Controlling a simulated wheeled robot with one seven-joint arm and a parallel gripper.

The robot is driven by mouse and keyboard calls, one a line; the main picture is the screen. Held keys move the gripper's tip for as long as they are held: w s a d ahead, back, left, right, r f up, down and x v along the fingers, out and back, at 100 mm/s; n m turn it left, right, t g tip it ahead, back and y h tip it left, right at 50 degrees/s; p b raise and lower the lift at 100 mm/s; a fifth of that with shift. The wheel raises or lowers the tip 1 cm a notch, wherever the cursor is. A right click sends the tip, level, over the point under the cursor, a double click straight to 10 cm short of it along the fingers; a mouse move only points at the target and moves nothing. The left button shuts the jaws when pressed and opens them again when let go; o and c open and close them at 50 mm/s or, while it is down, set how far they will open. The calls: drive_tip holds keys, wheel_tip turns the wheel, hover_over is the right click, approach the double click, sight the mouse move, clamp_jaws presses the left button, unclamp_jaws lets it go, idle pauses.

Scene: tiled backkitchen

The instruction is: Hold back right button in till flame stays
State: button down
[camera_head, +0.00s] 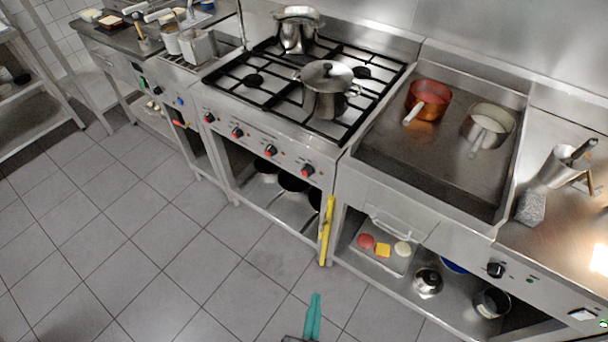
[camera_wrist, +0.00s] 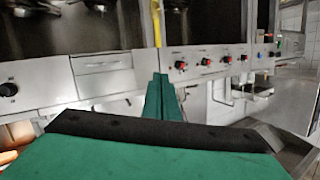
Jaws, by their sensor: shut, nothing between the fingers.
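The gas stove (camera_head: 262,123) has black grates and a front panel with several black and red knobs; the rightmost knob (camera_head: 307,171) is nearest the griddle. The knobs also show in the wrist view, such as one knob (camera_wrist: 181,66) just right of my fingers. I cannot tell which control is the back right button. No flame is visible on the back right burner (camera_head: 361,73). My gripper (camera_head: 314,316) has teal fingers, is shut and empty, and points at the stove front from over the floor, apart from the knobs. Its fingers also show in the wrist view (camera_wrist: 160,97).
A lidded pot (camera_head: 325,92) stands at the stove's front right, another pot (camera_head: 298,30) at the back. A yellow upright object (camera_head: 326,230) stands beside the stove's right edge. The griddle (camera_head: 400,160) holds a copper pan (camera_head: 428,98) and a steel pan (camera_head: 488,124). The floor in front is clear.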

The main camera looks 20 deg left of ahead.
drive_tip(key=w+a+y, duration=0.2)
drive_tip(key=w+a, duration=0.6)
drive_tip(key=w, duration=0.5)
drive_tip(key=w+a+y, duration=0.3)
drive_tip(key=w+a, duration=0.6)
drive_tip(key=w, duration=0.5)
drive_tip(key=shift+w+r+m+g+y, duration=0.3)
drive_tip(key=shift+r+g, duration=0.1)
approach(304, 174)
drive_tip(key=w+a+f, duration=0.1)
drive_tip(key=w+a, duration=0.3)
drive_tip(key=shift+a+f, duration=0.25)
drive_tip(key=shift+a, duration=0.05)
drive_tip(key=shift+w, duration=0.1)
drive_tip(key=shift+w+d, duration=0.1)
drive_tip(key=shift+w, duration=0.2)
drive_tip(key=shift+w+d, duration=0.15)
drive_tip(key=shift+w, duration=0.15)
idle(3.1)
